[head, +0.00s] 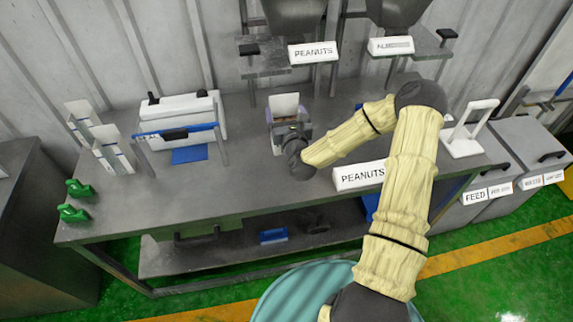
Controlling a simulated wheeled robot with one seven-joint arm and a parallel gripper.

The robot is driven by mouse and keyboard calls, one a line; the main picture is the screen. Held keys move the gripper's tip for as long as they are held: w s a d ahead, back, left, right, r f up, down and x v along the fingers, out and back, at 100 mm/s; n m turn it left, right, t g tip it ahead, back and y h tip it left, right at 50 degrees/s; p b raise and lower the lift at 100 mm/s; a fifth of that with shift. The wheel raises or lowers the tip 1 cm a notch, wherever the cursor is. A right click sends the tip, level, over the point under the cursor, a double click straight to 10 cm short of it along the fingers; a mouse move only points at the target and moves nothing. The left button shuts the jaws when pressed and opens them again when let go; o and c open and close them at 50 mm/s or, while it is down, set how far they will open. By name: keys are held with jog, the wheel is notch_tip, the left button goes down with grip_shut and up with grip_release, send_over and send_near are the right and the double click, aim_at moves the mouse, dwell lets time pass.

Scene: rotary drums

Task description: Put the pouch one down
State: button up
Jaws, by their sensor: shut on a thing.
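My gripper (287,125) is over the middle of the grey metal table (235,195), at the end of my cream-sleeved arm. It is shut on a pale pouch (285,102), whose light upper part shows above the jaws. The pouch looks upright. Its lower part is hidden by the gripper, so I cannot tell whether it touches the table.
White upright packs (112,150) and green clamps (74,200) are at the table's left. A PEANUTS sign (360,176) is at the front right, a white stand (465,135) beyond. The front-left tabletop is clear.

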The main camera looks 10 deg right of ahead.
jog(key=shift+s+a+f, duration=0.1)
jog(key=shift+a+f, duration=0.05)
jog(key=shift+f, duration=0.2)
jog(key=shift+f+p, duration=0.8)
jog(key=shift+f, duration=1.9)
jog(key=shift+f+p, duration=0.55)
jog(key=shift+f, duration=1.35)
jog(key=shift+f, duration=0.15)
jog(key=o, duration=1.7)
